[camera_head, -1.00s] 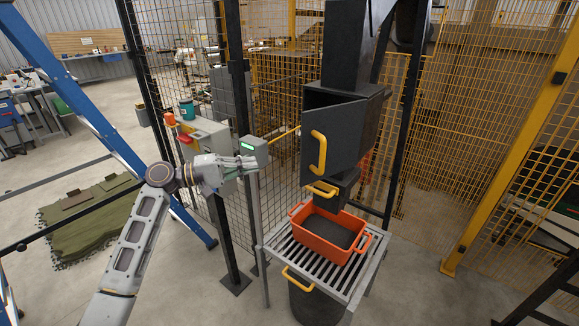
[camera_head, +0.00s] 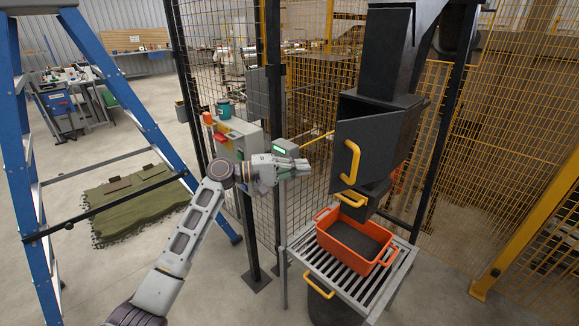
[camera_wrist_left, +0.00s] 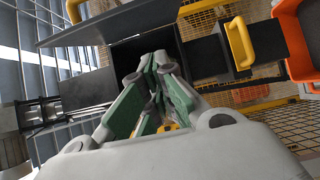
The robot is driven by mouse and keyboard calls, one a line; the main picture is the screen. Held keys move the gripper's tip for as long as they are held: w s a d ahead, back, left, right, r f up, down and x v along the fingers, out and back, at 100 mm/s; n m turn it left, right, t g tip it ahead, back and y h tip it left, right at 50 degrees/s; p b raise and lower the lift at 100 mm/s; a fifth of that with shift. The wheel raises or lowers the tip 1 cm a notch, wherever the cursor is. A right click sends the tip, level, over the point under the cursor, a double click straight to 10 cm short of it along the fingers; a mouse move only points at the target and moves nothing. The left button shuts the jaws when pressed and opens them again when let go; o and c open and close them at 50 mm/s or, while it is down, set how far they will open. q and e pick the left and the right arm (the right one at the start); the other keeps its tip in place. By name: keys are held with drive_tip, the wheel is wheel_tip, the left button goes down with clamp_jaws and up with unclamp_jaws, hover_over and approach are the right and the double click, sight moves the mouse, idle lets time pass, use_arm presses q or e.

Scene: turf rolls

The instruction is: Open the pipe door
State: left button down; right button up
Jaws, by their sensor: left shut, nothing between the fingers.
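The pipe door (camera_head: 362,148) is a dark metal panel on the front of the dark vertical pipe (camera_head: 385,50). It stands swung out at an angle, with a yellow handle (camera_head: 351,162) on its face. In the left wrist view the door panel (camera_wrist_left: 130,20) sticks out beside a dark opening (camera_wrist_left: 138,50). My left gripper (camera_head: 307,168) is shut and empty, left of the door and apart from its handle. Its green-padded fingers (camera_wrist_left: 152,75) point toward the opening in the wrist view. My right gripper is not in view.
A smaller yellow handle (camera_head: 352,201) sits below the door. An orange bin (camera_head: 328,238) with dark contents stands on a slatted table (camera_head: 405,256). A grey post box (camera_head: 285,147) is close behind my left gripper. Mesh fencing surrounds the pipe; a blue ladder (camera_head: 85,60) is at left.

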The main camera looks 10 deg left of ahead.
use_arm(q)
drive_tip(key=s+d+p, duration=0.2)
drive_tip(key=d, duration=0.4)
idle(0.5)
drive_tip(key=shift+s+f, duration=0.1)
idle(0.4)
